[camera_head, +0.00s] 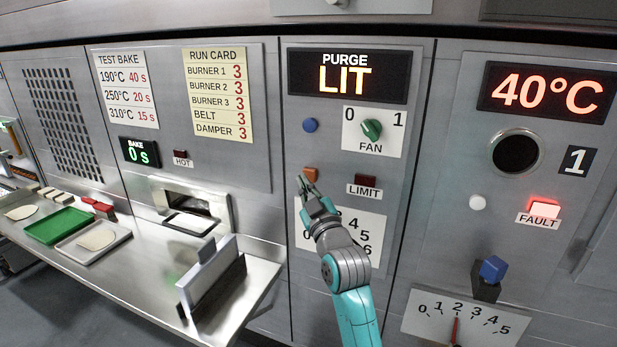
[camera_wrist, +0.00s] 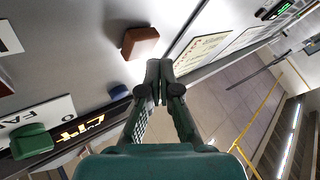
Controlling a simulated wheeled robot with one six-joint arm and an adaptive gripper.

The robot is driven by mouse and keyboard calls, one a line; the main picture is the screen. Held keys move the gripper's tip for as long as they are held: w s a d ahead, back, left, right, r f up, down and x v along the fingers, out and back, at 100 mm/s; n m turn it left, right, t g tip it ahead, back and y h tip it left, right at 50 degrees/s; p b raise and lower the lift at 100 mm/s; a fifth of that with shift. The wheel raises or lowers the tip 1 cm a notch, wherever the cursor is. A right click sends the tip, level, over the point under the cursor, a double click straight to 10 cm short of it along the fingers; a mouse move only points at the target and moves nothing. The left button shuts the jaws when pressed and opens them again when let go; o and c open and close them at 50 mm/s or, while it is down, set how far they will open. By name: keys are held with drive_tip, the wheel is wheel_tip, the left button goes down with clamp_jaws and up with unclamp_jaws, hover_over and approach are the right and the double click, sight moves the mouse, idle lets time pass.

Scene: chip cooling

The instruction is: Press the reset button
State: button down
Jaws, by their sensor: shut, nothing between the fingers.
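My gripper (camera_head: 303,184) is shut and empty, its fingertips just below an orange-brown square button (camera_head: 311,173) on the middle panel. In the wrist view, my closed fingertips (camera_wrist: 159,68) are to the right of and below that button (camera_wrist: 140,42), with a visible gap in the picture; contact cannot be told. No label reading "reset" is legible. A round blue button (camera_head: 310,125) is above it and also shows in the wrist view (camera_wrist: 118,92). A round white button (camera_head: 477,202) is on the right panel.
A dark LIMIT lamp (camera_head: 365,181) and green FAN knob (camera_head: 372,129) are close by. The FAULT lamp (camera_head: 544,209) glows red under the 40°C display (camera_head: 546,92). A steel shelf (camera_head: 150,262) with trays juts out at left.

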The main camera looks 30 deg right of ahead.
drive_tip(key=shift+d, duration=0.1)
drive_tip(key=shift+w+d, duration=0.2)
drive_tip(key=shift+w, duration=0.05)
idle(0.3)
drive_tip(key=shift+w+d, duration=0.3)
drive_tip(key=shift+d, duration=0.05)
idle(0.9)
drive_tip(key=shift+a, duration=0.1)
drive_tip(key=shift+s+a, duration=0.55)
idle(0.4)
drive_tip(key=shift+s+a, duration=1.65)
drive_tip(key=shift+a, duration=0.25)
